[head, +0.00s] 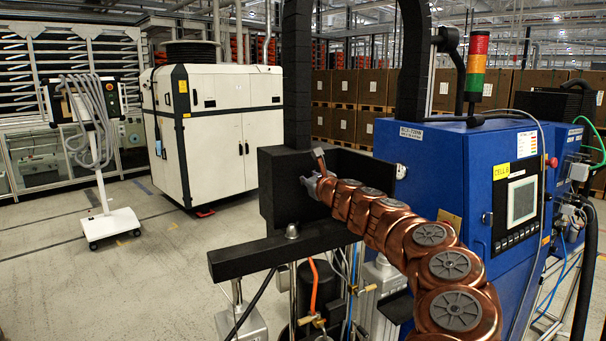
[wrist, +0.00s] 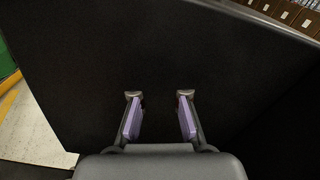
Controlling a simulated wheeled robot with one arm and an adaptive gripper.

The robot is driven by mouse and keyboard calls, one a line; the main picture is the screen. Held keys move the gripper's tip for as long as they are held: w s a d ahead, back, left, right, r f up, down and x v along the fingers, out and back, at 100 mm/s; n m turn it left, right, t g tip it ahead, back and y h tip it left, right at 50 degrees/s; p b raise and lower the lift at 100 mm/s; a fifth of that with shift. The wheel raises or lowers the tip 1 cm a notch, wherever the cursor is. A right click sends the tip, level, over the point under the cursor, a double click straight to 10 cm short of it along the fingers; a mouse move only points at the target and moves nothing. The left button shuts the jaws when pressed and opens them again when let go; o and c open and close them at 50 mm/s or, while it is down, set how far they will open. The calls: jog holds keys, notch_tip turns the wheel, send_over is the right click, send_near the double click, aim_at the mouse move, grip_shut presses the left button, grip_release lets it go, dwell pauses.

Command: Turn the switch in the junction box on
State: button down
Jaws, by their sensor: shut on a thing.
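The black junction box (head: 272,185) stands in the middle of the head view, on the black frame. My gripper (head: 312,183) is at the box, at the end of my copper-coloured arm. In the wrist view, the two purple-padded fingers (wrist: 160,98) point at the box's dark face (wrist: 95,75), with a gap between them. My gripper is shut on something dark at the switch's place. The switch's outline blends into the black surface, so I cannot make out its position.
A blue machine cabinet (head: 440,170) with a screen and a signal light (head: 477,65) stands close on the right. A black bar (head: 245,258) runs below the box. A white cabinet (head: 230,130) and a wheeled stand (head: 105,215) are behind left. The left floor is open.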

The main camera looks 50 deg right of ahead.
jog(key=shift+f+m, duration=0.1)
jog(key=shift+m, duration=0.6)
jog(key=shift+m+p, duration=0.35)
jog(key=shift+m, duration=0.75)
jog(key=c, duration=1)
grip_release()
jog(key=shift+s, duration=0.1)
